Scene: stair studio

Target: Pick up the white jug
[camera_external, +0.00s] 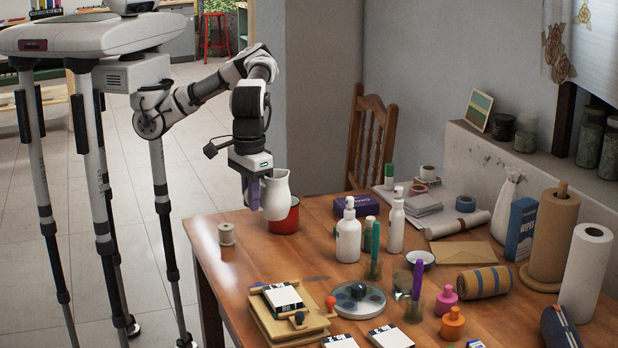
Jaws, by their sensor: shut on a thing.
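The white jug (277,196) is upright at the far left part of the wooden table, in front of a red pot. My gripper (254,193) points down at the jug's left side and is shut on it, by what looks like its handle side. The fingers partly hide that side. I cannot tell whether the jug's bottom is clear of the table.
The red pot (289,222) is right behind the jug. A thread spool (226,234) stands near the table's left edge. White pump bottles (348,236) and a purple box (352,204) stand to the right. A wooden chair (371,140) is behind the table.

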